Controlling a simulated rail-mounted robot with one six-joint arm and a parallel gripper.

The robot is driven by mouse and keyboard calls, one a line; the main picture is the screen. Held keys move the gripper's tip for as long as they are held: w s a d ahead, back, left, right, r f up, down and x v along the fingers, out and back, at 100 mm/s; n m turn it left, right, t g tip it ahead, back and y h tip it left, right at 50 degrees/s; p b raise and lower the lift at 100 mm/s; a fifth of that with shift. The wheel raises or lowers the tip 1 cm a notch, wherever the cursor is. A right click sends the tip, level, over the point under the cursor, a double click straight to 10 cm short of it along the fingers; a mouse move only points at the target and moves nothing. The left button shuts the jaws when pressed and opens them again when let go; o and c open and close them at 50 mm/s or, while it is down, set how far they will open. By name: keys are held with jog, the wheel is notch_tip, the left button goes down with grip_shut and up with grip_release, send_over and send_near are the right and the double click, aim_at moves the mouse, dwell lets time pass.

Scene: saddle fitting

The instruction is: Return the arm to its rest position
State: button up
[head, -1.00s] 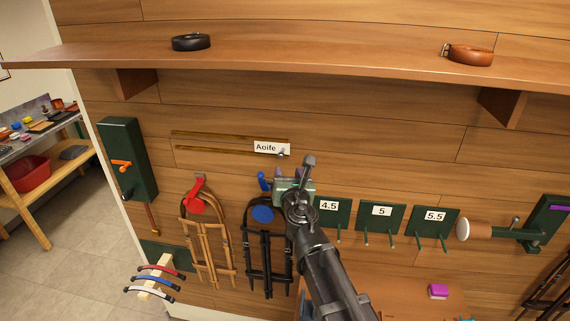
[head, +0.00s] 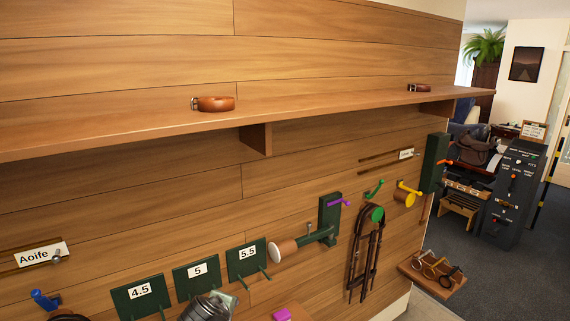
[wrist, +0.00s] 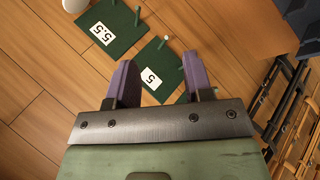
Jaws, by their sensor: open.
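My gripper (wrist: 160,75) is open in the wrist view, with its two purple fingers spread apart. Nothing is held between them. Beyond the fingers are the green plate marked 5 (wrist: 150,78) and the green plate marked 5.5 (wrist: 107,30), both on the plank wall. In the head view only a dark part of my arm shows at the bottom edge, in front of the wall below the plates. My gripper's fingers cannot be made out there.
A long wooden shelf (head: 330,103) with brown rolled straps juts from the wall. A green bracket with a round-ended peg (head: 330,215) sticks out right of the plates. A bridle (head: 368,250) hangs farther right. A dark panel cabinet (head: 512,200) stands on the floor at right.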

jog(key=s+d+f+m+g+b, duration=0.2)
jog(key=d+f+m+g, duration=0.1)
jog(key=d, duration=0.8)
jog(key=s+d+f+m+g+b, duration=0.2)
jog(key=d+f+m, duration=0.3)
jog(key=d, duration=0.7)
jog(key=s+d+f+m+g+b, duration=0.2)
jog(key=d+f+m, duration=0.3)
jog(key=d, duration=0.7)
jog(key=shift+s+m+g+y+b, duration=0.35)
jog(key=shift+m+g+b, duration=0.25)
jog(key=shift+m+g, duration=0.3)
